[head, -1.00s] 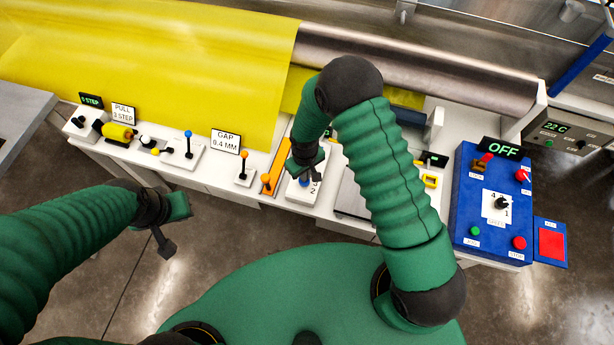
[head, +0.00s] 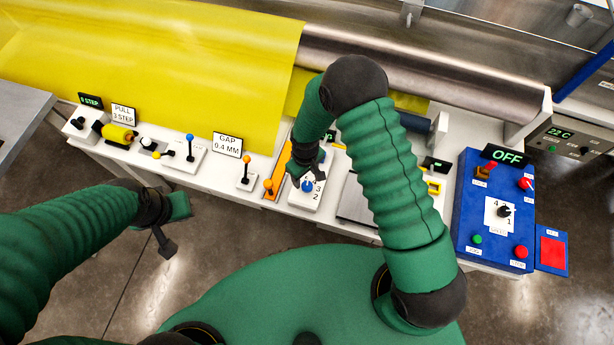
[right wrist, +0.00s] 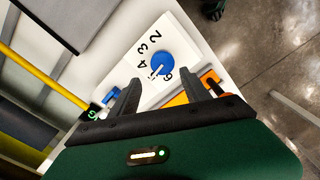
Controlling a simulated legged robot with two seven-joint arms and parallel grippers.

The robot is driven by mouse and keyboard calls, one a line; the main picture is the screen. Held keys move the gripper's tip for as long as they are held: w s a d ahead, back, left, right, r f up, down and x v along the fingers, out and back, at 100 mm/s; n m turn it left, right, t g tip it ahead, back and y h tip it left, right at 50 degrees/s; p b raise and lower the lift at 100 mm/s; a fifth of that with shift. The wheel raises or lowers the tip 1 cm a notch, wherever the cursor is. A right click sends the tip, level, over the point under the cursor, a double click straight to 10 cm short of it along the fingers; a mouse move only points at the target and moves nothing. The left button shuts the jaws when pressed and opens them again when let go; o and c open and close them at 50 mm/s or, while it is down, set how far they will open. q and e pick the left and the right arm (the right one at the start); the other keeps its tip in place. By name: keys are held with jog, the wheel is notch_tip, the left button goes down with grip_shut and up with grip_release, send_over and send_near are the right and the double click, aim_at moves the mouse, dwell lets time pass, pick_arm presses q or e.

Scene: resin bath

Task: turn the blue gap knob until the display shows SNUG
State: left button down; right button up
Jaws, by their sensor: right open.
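The blue gap knob (head: 307,186) sits on a white dial plate with black numbers, and it also shows in the right wrist view (right wrist: 163,64). Its white pointer line faces the numbers between 4 and 6. My right gripper (head: 304,177) is open just over the knob, fingers apart and not closed on it; the fingers also show in the right wrist view (right wrist: 160,92). The small display (head: 329,136) behind the dial is mostly hidden by my right arm; its word cannot be read. My left gripper (head: 178,226) is open and empty, away from the bench.
A GAP 0.4 MM sign (head: 227,145) stands left of the dial. An orange-knobbed lever (head: 246,172) and an orange strip (head: 283,170) are close by. A blue control box (head: 490,225) with an OFF display stands at right.

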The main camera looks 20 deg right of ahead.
jog(key=r+p, duration=0.2)
jog(key=r, duration=0.1)
jog(key=r+p, duration=0.1)
jog(key=r, duration=0.1)
jog(key=shift+s+r, duration=0.1)
jog(key=shift+s, duration=0.3)
notch_tip(320, 180, up, 13)
jog(key=p, duration=1)
jog(key=shift+w, duration=0.2)
jog(key=shift+d, duration=0.1)
notch_tip(320, 180, up, 16)
jog(key=r+b, duration=0.1)
jog(key=b, duration=0.3)
send_over(306, 182)
jog(key=shift+f, duration=0.25)
jog(key=shift+f, duration=0.1)
